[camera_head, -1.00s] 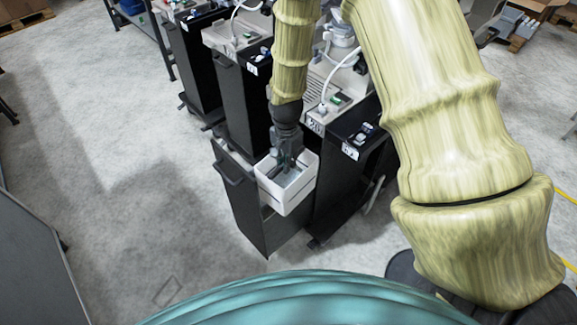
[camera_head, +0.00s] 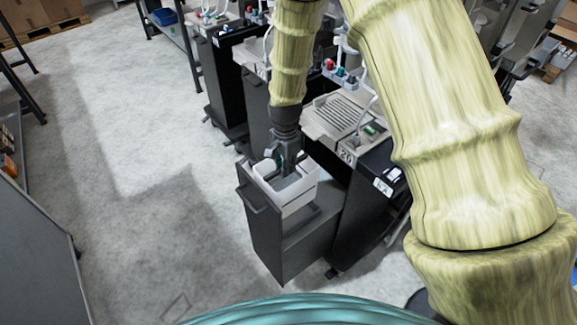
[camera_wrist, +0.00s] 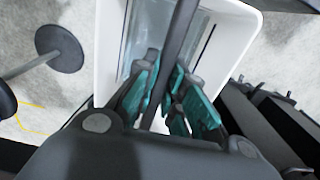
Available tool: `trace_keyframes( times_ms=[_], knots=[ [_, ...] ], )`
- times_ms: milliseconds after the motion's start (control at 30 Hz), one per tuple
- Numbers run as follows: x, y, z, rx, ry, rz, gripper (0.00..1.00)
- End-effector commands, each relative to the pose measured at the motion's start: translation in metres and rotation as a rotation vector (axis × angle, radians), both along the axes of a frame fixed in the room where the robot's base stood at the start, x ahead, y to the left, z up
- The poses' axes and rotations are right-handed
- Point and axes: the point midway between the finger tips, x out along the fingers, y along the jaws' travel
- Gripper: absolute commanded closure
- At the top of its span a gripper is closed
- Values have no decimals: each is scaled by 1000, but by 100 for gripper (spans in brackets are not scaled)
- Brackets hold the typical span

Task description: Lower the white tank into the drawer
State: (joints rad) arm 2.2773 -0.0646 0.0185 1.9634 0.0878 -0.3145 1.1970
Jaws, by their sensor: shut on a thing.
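The white tank (camera_head: 298,197) is an open box with water-like grey-blue inside. It hangs upright over the pulled-out dark drawer (camera_head: 268,238), close above its top edges. Whether its bottom is below the drawer's rim I cannot tell. My gripper (camera_head: 287,166) reaches down into the tank's opening from above. In the wrist view its teal-padded fingers (camera_wrist: 168,102) are shut on a dark bar that crosses the tank (camera_wrist: 112,50). The fingertips' contact is partly hidden by the bar and my gripper's body.
The drawer sticks out from a dark dispenser cabinet with a grey slotted top (camera_head: 338,115). A grey panel (camera_head: 40,255) is at the left. The floor left of the drawer is clear.

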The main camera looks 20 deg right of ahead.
Motion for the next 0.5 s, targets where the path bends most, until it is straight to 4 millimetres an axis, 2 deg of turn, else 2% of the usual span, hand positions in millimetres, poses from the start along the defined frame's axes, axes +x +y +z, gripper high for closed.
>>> trace_keyframes(
  times_ms=[500],
  knots=[
    [0,-2,-39,1,-2,-3,100]
  ],
)
